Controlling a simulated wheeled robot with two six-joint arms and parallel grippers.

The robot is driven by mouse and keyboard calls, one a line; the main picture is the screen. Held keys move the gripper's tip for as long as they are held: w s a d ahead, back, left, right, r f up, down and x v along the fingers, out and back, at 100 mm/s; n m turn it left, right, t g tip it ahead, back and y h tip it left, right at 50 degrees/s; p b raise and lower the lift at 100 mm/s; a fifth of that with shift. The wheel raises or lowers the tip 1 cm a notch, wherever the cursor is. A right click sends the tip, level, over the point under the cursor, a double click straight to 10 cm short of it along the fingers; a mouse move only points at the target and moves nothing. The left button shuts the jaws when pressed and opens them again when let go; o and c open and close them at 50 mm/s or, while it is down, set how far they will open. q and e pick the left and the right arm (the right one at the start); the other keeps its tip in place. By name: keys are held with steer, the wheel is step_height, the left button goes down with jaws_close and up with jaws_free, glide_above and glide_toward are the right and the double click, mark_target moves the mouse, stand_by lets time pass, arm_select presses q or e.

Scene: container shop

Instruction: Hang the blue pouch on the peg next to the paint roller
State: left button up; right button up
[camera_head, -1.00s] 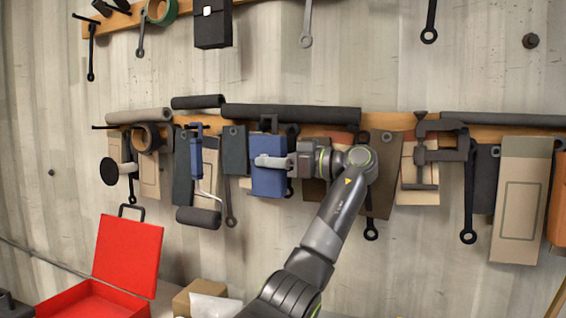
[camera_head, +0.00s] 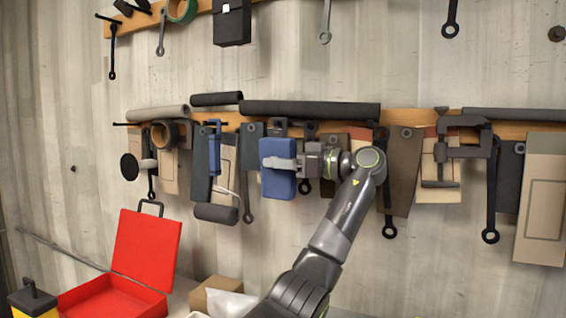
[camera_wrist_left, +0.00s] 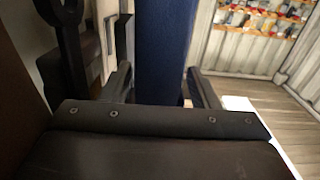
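The blue pouch (camera_head: 277,183) is upright in front of the middle peg rail. My left gripper (camera_head: 280,162) is shut on it from the right. In the left wrist view the dark blue pouch (camera_wrist_left: 163,45) stands between the two fingers (camera_wrist_left: 160,88). The paint roller, with a blue frame (camera_head: 214,150) and a dark roller (camera_head: 215,213), hangs on the rail to the left of the pouch. A dark grey-blue tag (camera_head: 251,146) hangs between them. The peg behind the pouch is hidden, and I cannot tell whether the pouch touches it. My right gripper is not in view.
The wooden rail (camera_head: 407,117) is crowded with hanging tools and pouches. A wrench (camera_head: 247,205) hangs just left of the blue pouch and a clamp (camera_head: 455,148) at right. Dark tubes (camera_head: 309,109) lie along the top. An open red toolbox (camera_head: 147,249) stands below left.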

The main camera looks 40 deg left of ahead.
arm_select(q)
steer(key=shift+o, duration=0.8)
steer(key=shift+w+d+f, duration=0.1)
steer(key=shift+d+f, duration=0.05)
steer(key=shift+d, duration=0.05)
steer(key=b+v, duration=0.6)
steer(key=v, duration=1.1)
